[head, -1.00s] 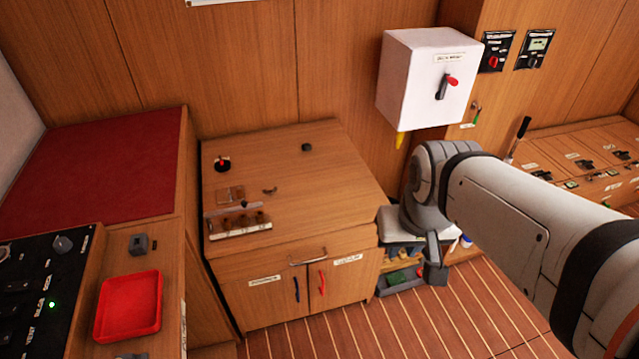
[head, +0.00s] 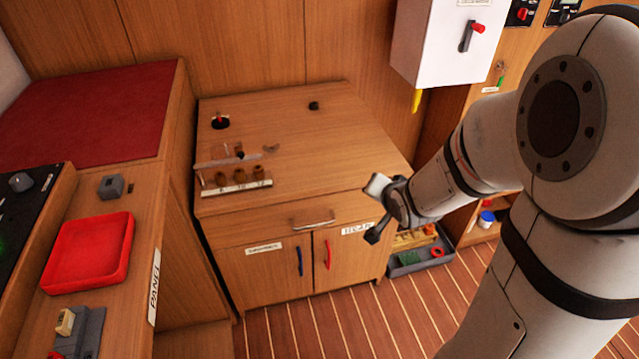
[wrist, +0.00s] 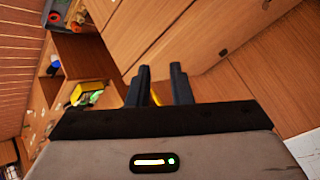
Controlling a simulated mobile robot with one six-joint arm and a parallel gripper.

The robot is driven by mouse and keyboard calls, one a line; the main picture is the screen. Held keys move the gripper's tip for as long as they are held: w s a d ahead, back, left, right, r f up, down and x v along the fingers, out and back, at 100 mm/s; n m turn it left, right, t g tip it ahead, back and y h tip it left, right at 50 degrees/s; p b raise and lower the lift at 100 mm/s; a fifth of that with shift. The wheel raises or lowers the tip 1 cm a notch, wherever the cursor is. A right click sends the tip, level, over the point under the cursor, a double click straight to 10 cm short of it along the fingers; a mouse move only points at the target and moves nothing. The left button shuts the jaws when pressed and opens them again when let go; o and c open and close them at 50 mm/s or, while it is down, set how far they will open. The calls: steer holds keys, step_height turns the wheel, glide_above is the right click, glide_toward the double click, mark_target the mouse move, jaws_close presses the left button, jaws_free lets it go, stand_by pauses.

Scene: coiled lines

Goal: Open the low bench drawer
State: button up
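The low bench (head: 300,130) is a wooden cabinet in the middle of the head view. Its drawer (head: 255,228) sits under the top, above two doors, and looks closed. A metal bar handle (head: 313,222) is on the drawer front. My gripper (head: 372,212) is to the right of the handle, near the bench's front right corner, apart from the handle. Its two fingers are spread with nothing between them. In the wrist view my gripper (wrist: 159,72) shows both dark fingers with a gap, facing wood panels. I cannot make out the handle there.
A rack with several brown pieces (head: 238,187) stands on the bench top. A grey bin (head: 420,262) is at the right. A red tray (head: 90,252) is at left. The floor in front is clear.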

steer(key=w+a+f+m+t+y+b, duration=0.1)
steer(key=a+f+y+b, duration=0.25)
steer(key=f, duration=0.35)
steer(key=w+a+f+m+t+y+b, duration=0.1)
steer(key=a+f+m+y+b, duration=0.2)
steer(key=f, duration=0.4)
steer(key=m+y+b, duration=0.1)
steer(key=y+b, duration=0.1)
steer(key=b, duration=0.3)
glide_toward(318, 226)
steer(key=f+x, duration=0.1)
steer(key=x, duration=0.2)
steer(key=b+x, duration=0.1)
steer(key=x, duration=0.1)
steer(key=b+x, duration=0.2)
steer(key=x, duration=0.1)
steer(key=r+b+x, duration=0.1)
steer(key=x, duration=0.1)
steer(key=shift+w+a+f+b, duration=0.1)
steer(key=shift+w+a+b, duration=0.2)
steer(key=shift+b, duration=0.1)
jaws_close()
